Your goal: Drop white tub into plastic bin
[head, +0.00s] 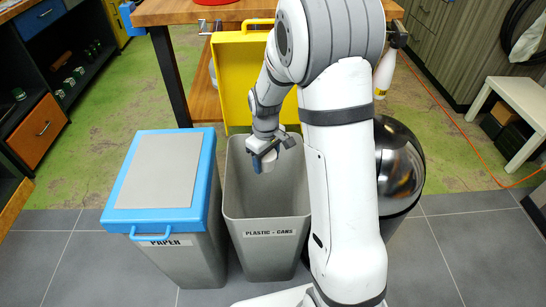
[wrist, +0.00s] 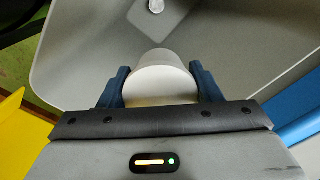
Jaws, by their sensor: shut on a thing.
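My gripper (head: 264,160) is over the open mouth of the grey plastic bin (head: 269,243), labelled "PLASTIC - CANS". In the wrist view, its two blue fingers (wrist: 160,88) are shut on the white tub (wrist: 160,80), one finger on each side. The tub is between the fingers with the bin's interior (wrist: 230,40) behind it. In the head view only a small part of the tub (head: 266,168) shows below the fingers.
The bin's yellow lid (head: 236,80) stands open behind it. A paper bin (head: 155,185) with a closed blue-rimmed lid stands close on the left. A dark shiny round bin (head: 400,165) stands to the right, partly behind my arm. A wooden table (head: 190,12) is behind.

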